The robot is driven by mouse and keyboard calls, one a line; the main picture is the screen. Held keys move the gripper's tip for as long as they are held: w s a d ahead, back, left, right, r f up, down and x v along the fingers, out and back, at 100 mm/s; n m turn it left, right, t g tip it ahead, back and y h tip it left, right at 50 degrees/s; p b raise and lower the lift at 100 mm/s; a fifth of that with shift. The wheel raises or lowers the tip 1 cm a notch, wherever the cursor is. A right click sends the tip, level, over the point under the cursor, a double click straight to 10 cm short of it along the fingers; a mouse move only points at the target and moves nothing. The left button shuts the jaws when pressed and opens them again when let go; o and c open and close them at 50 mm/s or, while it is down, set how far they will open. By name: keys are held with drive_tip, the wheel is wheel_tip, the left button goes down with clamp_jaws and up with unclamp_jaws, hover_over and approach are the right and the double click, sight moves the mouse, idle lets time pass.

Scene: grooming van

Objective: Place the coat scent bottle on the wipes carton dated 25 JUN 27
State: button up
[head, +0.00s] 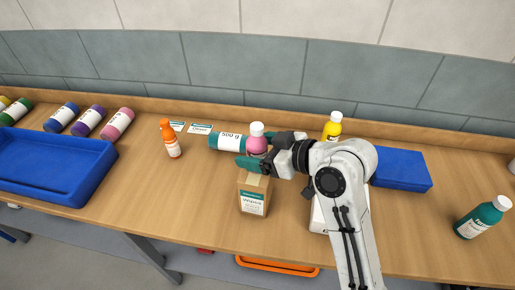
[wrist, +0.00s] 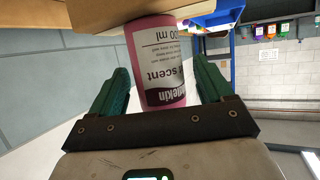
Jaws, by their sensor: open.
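The coat scent bottle is pink with a pale cap (head: 257,129) and stands at the middle of the bench view; in the wrist view the bottle (wrist: 160,65) shows a white label reading "scent". Its base meets a brown cardboard-like surface (wrist: 95,12), apparently the top of a carton. A brown carton (head: 241,199) with a teal and white label is directly below it in the head view; its date is too small to read. My gripper (wrist: 162,88) is open, one green finger on each side of the bottle, with visible gaps. A finger partly hides the bottle's lower part in the head view.
A teal 500 g cylinder (head: 228,142) lies behind the bottle. An orange bottle (head: 168,138) stands left, a yellow one (head: 332,127) behind my arm. A white box (head: 317,218) is partly hidden by my arm.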

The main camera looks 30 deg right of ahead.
drive_tip(key=p+v, duration=0.1)
drive_tip(key=v, duration=1.1)
drive_tip(key=shift+p, duration=0.4)
